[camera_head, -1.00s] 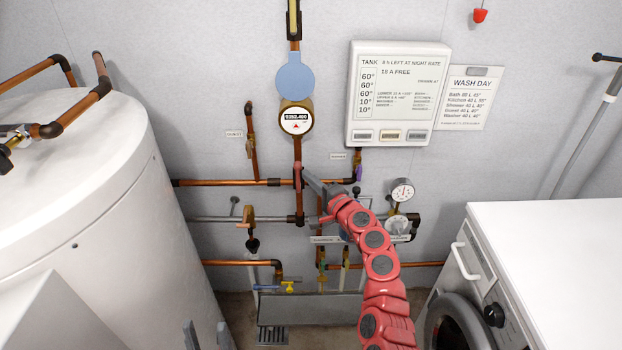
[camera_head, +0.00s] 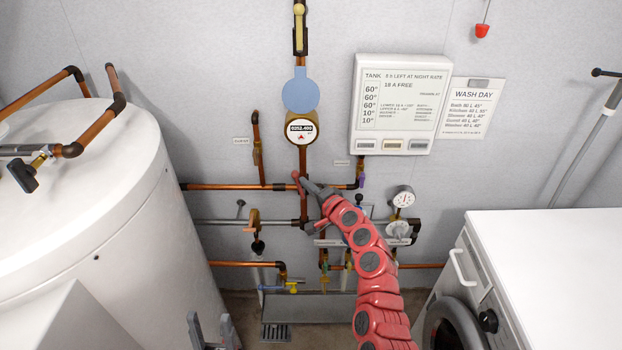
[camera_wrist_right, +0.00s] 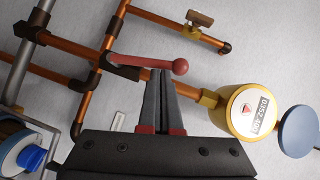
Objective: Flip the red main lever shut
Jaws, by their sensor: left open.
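The red main lever (camera_head: 297,177) sits on the copper riser below the round water meter. In the right wrist view the lever (camera_wrist_right: 145,60) ends in a red ball and lies at a small angle to the riser. My right gripper (camera_head: 308,184) reaches it from the right. In the wrist view its two grey fingers (camera_wrist_right: 160,73) are together, with their tips at the lever's side near the ball. They appear to touch it, but do not straddle it. My left gripper (camera_head: 210,328) is open and empty at the bottom of the head view, low beside the white tank.
The brass meter (camera_head: 300,129) with its blue lid (camera_head: 300,91) is above the lever. A white tank (camera_head: 110,220) stands left and a white washing machine (camera_head: 550,270) right. Copper pipes, a pressure gauge (camera_head: 403,198) and a trough (camera_head: 312,306) crowd the wall around my right arm.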

